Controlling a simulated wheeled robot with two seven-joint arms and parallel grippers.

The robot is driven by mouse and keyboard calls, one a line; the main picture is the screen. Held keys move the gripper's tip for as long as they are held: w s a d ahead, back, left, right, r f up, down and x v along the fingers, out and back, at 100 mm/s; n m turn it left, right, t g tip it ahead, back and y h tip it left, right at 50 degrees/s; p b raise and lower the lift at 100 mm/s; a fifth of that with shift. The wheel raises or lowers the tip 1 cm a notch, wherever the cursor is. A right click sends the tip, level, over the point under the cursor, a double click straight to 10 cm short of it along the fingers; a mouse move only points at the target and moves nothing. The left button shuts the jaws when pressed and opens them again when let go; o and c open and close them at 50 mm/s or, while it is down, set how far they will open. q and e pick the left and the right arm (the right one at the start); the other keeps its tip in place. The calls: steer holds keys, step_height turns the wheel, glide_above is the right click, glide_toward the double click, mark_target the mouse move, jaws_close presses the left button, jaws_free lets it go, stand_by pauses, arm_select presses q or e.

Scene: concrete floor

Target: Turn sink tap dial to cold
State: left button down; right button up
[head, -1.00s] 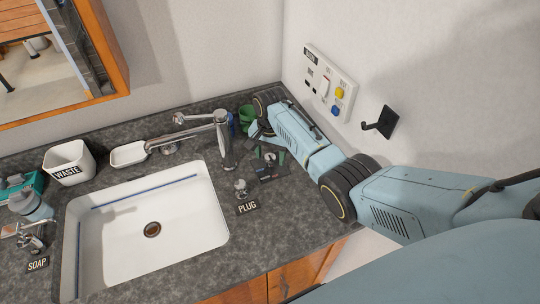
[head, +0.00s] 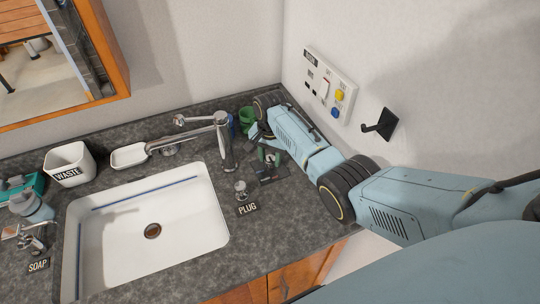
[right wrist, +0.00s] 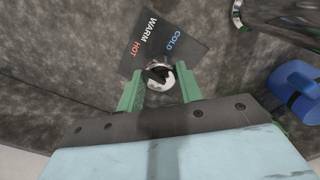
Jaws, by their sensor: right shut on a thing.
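The sink tap dial (right wrist: 160,80) is a small round metal knob with a dark top, in the right wrist view. It sits at the edge of a dark label plate (right wrist: 165,38) marked COLD in blue, WARM in white and HOT in red. The dial's exact setting is hard to read. My right gripper (right wrist: 160,88) has its green fingers on either side of the dial and is shut on it. In the head view my right gripper (head: 269,157) reaches down to the counter, right of the chrome tap (head: 222,140). My left gripper is not in view.
The white sink basin (head: 190,235) lies left of the gripper. A plug knob (head: 240,189) with a PLUG label stands in front. A green cup (head: 246,116) and a blue object (right wrist: 298,92) stand close by. A wall panel (head: 330,85) and black hook (head: 380,124) are at right.

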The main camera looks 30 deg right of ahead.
steer(key=m+p, duration=0.2)
steer(key=m, duration=0.1)
steer(key=shift+r+p, duration=0.15)
steer(key=shift+p, duration=0.2)
steer(key=m+p, duration=0.1)
steer(key=m, duration=0.3)
steer(key=m+p, duration=0.1)
steer(key=m, duration=0.3)
steer(key=shift+m, duration=0.3)
steer(key=m, duration=0.5)
steer(key=shift+m, duration=0.3)
steer(key=o, duration=1)
